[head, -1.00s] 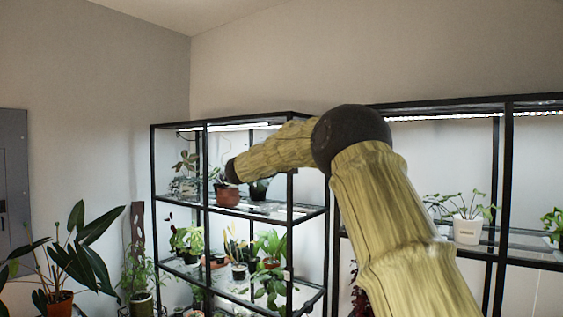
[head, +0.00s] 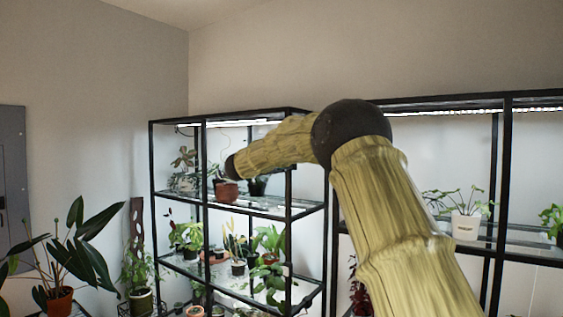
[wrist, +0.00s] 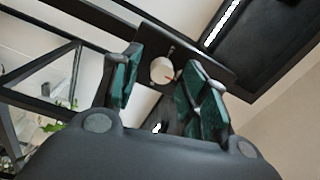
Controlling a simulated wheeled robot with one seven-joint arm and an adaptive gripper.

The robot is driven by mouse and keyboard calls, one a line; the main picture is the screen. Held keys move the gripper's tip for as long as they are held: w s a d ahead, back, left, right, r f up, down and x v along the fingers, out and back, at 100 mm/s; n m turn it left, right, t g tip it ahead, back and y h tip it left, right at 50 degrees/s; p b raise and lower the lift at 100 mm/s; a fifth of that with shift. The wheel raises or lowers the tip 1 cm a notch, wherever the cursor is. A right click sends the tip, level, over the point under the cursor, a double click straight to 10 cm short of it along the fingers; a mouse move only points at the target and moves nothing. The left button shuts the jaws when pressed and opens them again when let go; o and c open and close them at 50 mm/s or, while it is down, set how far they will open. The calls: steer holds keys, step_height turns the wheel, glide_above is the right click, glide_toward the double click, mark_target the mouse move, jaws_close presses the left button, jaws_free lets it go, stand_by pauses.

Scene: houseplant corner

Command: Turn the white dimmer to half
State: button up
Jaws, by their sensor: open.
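The white dimmer (wrist: 163,70) is a round white knob with a thin red mark, set on a dark plate (wrist: 188,55) in the wrist view. My gripper (wrist: 164,60) is open, its two green-padded fingers one on each side of the knob as seen from the wrist. Whether the fingers touch the knob or stand short of it I cannot tell. In the head view the gripper and dimmer cannot be made out; my arm reaches toward the left shelf.
Black-framed shelves with potted plants stand at the left (head: 152,160) and right (head: 507,170). A brown pot (head: 227,191) sits near my arm's far end. A lit strip (wrist: 222,22) runs above the dimmer plate. A grey panel (head: 12,180) is on the left wall.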

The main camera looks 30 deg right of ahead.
steer(key=shift+a, duration=0.15)
steer(key=v, duration=1.1)
steer(key=shift+s+a, duration=0.25)
steer(key=shift+a, duration=0.05)
